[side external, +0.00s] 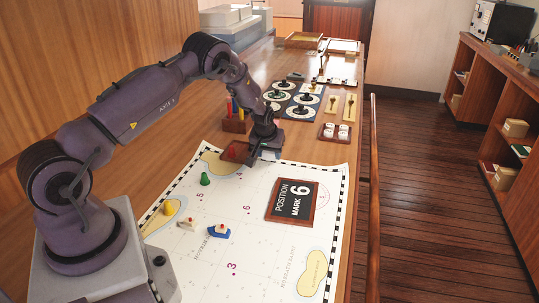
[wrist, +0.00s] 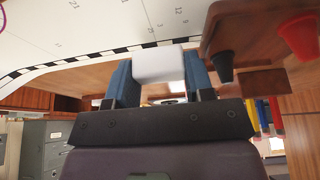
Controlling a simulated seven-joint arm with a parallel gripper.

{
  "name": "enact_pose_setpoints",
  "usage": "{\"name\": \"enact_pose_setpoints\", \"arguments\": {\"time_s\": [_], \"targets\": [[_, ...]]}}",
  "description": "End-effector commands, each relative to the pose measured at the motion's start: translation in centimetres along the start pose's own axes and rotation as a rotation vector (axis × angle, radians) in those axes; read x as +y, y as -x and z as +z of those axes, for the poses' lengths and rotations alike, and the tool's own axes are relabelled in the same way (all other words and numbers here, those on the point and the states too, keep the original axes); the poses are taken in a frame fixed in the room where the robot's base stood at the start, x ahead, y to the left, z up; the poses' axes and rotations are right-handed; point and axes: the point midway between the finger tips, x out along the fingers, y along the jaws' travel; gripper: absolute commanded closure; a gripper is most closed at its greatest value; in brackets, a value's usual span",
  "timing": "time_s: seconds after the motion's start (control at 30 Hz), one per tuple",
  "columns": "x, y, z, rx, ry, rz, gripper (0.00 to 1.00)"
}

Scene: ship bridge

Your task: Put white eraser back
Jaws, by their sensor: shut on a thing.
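The white eraser (wrist: 160,64) is a plain white block between the two blue-padded fingers of my gripper (wrist: 159,76) in the wrist view. The fingers are shut on it from both sides. In the side view my gripper (side external: 262,158) hangs low at the far edge of the chart, next to a small wooden piece tray.
The chart (side external: 262,223) holds a dark "Position mark 6" board (side external: 291,202) and small game pieces. The piece tray (side external: 234,152) with a red piece and a pencil holder (side external: 234,125) stand close to my gripper. A tray of white items (side external: 335,132) lies to the right.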

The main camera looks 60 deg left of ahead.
Motion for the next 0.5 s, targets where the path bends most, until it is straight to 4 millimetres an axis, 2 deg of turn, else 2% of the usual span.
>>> {"name": "enact_pose_setpoints", "arguments": {"time_s": [0.1,0.5], "targets": [[-0.02,-1.03,0.4,0.002,0.001,0.001,0.74],[-0.01,-1.43,0.59,0.002,0.0,0.001,0.74]]}}
